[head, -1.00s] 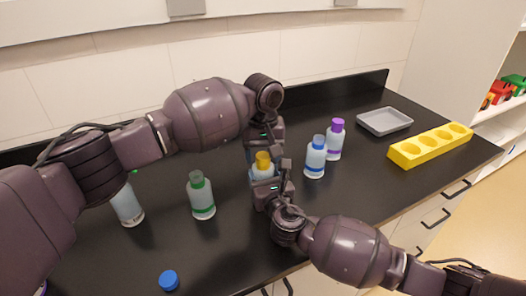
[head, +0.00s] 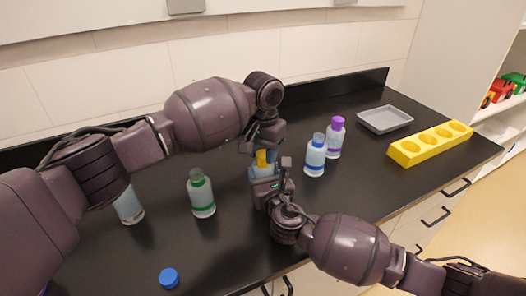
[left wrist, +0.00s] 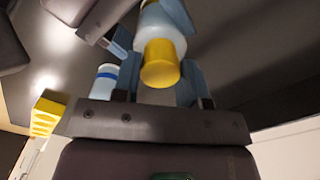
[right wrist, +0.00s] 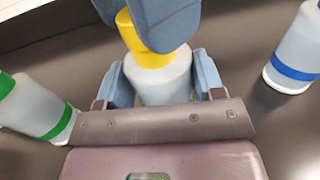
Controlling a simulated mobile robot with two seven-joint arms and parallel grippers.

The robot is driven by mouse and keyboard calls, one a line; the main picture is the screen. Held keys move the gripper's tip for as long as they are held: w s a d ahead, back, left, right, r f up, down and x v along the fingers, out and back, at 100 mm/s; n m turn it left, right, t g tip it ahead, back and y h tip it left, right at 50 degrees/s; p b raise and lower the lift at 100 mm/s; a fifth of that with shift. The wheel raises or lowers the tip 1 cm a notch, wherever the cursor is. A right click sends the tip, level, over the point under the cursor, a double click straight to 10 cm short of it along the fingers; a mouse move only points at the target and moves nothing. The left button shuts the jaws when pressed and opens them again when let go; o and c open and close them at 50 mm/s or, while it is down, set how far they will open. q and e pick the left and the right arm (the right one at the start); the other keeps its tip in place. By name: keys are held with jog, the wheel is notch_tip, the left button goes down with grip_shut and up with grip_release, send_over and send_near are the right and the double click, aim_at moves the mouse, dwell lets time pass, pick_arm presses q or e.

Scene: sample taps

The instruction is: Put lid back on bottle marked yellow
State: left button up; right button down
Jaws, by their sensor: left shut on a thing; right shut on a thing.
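The bottle with the yellow lid stands mid-counter, largely hidden by my grippers in the head view. Its pale body (right wrist: 163,82) is between the fingers of my right gripper (right wrist: 165,85), which is shut on it. The yellow lid (head: 262,158) is at the bottle's top, and it also shows in the left wrist view (left wrist: 160,65). My left gripper (left wrist: 160,85) is shut on the lid from above, and its blue fingers cover part of it in the right wrist view. Lid and bottle look in contact; I cannot tell whether the lid is fully seated.
A green-capped bottle (head: 200,195) stands left of my grippers. Blue-capped (head: 315,157) and purple-capped (head: 335,140) bottles stand close on the right. A loose blue lid (head: 169,278) lies near the front edge. A grey tray (head: 384,129) and yellow rack (head: 405,157) are further right.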

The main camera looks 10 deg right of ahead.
pick_arm(q)
jog(key=m, duration=0.4)
jog(key=shift+m, duration=0.3)
jog(key=o, duration=1.1)
notch_tip(320, 180, up, 12)
pick_arm(e)
jog(key=shift+c, duration=0.8)
grip_release()
jog(key=shift+s, duration=0.1)
